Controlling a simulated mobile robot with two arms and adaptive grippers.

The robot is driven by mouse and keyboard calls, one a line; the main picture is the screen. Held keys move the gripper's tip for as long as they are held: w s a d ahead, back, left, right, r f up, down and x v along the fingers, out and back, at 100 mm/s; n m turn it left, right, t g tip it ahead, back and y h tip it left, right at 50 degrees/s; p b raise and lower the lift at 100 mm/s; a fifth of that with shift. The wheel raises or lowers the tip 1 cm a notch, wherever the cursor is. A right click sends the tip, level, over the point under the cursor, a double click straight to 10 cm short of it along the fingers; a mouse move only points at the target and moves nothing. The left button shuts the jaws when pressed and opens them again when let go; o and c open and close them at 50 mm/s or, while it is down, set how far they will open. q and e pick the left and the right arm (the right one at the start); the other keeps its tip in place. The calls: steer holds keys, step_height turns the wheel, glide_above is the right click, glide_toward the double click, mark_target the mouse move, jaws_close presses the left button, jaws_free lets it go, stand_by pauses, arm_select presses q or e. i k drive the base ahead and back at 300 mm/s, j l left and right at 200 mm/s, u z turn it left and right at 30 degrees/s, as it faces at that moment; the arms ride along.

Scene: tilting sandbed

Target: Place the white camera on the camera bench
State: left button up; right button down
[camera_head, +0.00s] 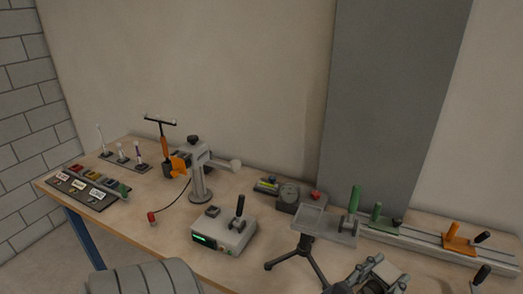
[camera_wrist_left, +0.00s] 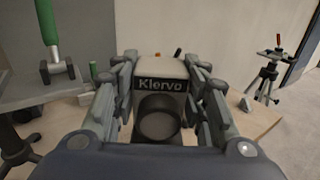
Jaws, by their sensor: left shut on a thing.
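My left gripper (camera_head: 378,275) is at the bottom edge of the head view, right of centre. It is shut on the white camera (camera_head: 388,274). In the left wrist view the camera (camera_wrist_left: 161,70) sits between both fingers of the gripper (camera_wrist_left: 162,100), with the label "Klervo" and a dark round lens showing. A grey flat stand (camera_head: 318,222) on black tripod legs is just up and left of the gripper, with a green-handled lever (camera_head: 354,200) at its right end. I cannot tell which fixture is the camera bench. My right gripper is not in view.
The wooden table (camera_head: 150,235) also bears a grey box with a green display (camera_head: 222,236), a clamp stand (camera_head: 198,172), and label trays (camera_head: 82,187). A long grey rail (camera_head: 425,240) with an orange carriage (camera_head: 458,240) runs along the right back. A black tripod (camera_wrist_left: 266,83) shows in the wrist view.

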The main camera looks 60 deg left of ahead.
mark_target(279, 224)
steer(key=i+l+u, duration=0.15)
steer(key=u, duration=0.9)
steer(key=i+u, duration=0.15)
steer(key=i, duration=0.35)
